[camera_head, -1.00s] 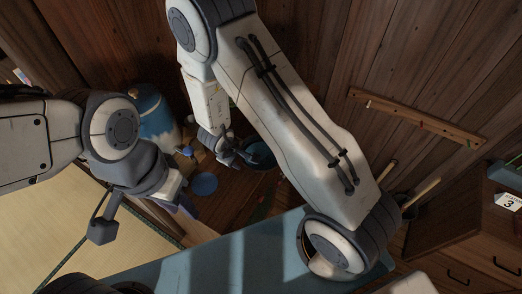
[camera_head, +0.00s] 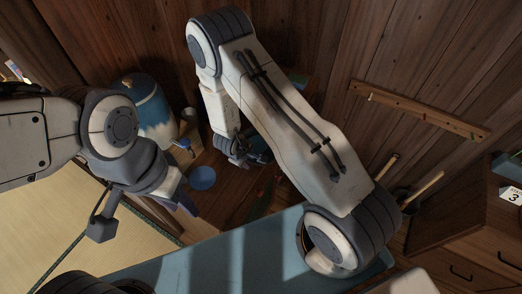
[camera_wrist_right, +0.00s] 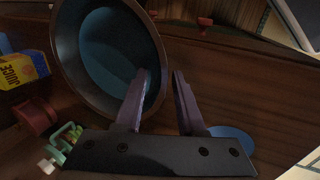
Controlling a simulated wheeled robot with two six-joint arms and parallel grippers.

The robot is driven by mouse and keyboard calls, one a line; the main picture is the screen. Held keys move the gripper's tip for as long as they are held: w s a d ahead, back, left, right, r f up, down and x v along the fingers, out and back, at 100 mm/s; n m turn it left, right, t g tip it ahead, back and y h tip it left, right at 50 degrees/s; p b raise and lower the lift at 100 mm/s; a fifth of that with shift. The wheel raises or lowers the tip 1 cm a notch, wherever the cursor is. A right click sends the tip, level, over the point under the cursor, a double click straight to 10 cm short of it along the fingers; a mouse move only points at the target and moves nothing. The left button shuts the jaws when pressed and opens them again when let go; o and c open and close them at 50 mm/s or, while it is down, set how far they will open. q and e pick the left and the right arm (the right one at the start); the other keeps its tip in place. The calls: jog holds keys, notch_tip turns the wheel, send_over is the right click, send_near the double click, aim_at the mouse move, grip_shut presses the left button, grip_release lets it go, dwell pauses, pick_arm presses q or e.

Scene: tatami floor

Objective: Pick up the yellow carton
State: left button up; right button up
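The yellow carton (camera_wrist_right: 22,72), with a blue band and the word JUICE, lies at the left edge of the right wrist view, partly cut off. I cannot make it out in the head view, where my right arm covers part of the floor.
A dark red cylinder (camera_wrist_right: 36,116) and a green-white object (camera_wrist_right: 62,146) lie near the carton. A blue disc (camera_wrist_right: 232,138) lies at right. In the head view, a blue-white barrel (camera_head: 150,108) stands against the wall, and a blue table (camera_head: 215,262) fills the front.

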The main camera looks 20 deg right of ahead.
grip_shut()
dwell(1.4)
